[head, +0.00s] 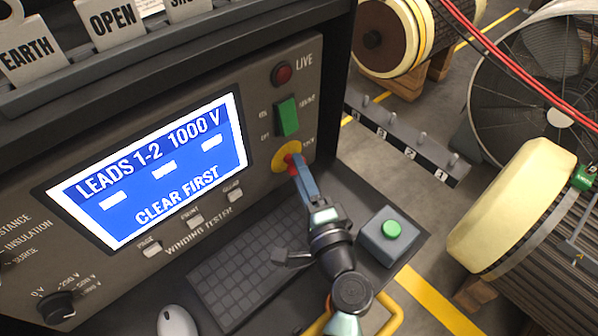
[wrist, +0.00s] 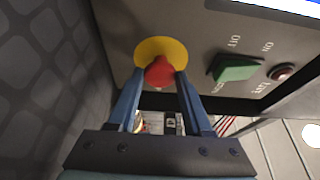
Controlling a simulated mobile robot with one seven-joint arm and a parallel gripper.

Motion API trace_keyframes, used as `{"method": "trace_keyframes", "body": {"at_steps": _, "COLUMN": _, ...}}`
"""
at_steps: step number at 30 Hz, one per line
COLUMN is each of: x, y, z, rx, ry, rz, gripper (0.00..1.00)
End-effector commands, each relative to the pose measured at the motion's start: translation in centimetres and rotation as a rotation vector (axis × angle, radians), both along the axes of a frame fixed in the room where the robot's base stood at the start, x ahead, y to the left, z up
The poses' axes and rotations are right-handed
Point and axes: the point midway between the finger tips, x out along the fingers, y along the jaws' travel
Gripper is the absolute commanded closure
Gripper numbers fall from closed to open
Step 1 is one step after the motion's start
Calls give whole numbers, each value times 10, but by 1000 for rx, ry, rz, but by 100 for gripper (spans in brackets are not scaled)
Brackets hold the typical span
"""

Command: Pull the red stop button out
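The red stop button (head: 290,158) sits on a round yellow plate (head: 281,155) at the lower right of the tester's front panel. In the wrist view the red button (wrist: 159,71) stands in front of the yellow plate (wrist: 152,50). My gripper (head: 296,166) reaches up to it from the lower right. In the wrist view my gripper (wrist: 160,75) has one blue finger on each side of the button, and both fingertips appear to touch its sides. How far the button stands out from the plate is hard to tell.
A green rocker switch (head: 287,117) and a red LIVE lamp (head: 282,74) are above the button. The lit screen (head: 150,165) reads "CLEAR FIRST". A keyboard (head: 240,278) and a grey box with a green button (head: 391,230) flank my arm. A numbered peg rail (head: 400,142) is at right.

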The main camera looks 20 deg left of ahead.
Motion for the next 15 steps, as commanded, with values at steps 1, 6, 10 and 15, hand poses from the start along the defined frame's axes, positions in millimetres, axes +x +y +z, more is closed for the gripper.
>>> {"method": "trace_keyframes", "body": {"at_steps": 1, "x": -1, "y": -2, "z": -2, "rx": -1, "ry": 4, "rz": -4, "gripper": 43}}
{"method": "trace_keyframes", "body": {"at_steps": 6, "x": 0, "y": -2, "z": -2, "rx": -1, "ry": 3, "rz": -3, "gripper": 19}}
{"method": "trace_keyframes", "body": {"at_steps": 10, "x": 0, "y": -1, "z": -1, "rx": 0, "ry": 2, "rz": -3, "gripper": 19}}
{"method": "trace_keyframes", "body": {"at_steps": 15, "x": -2, "y": -3, "z": -1, "rx": 0, "ry": 2, "rz": -3, "gripper": 19}}
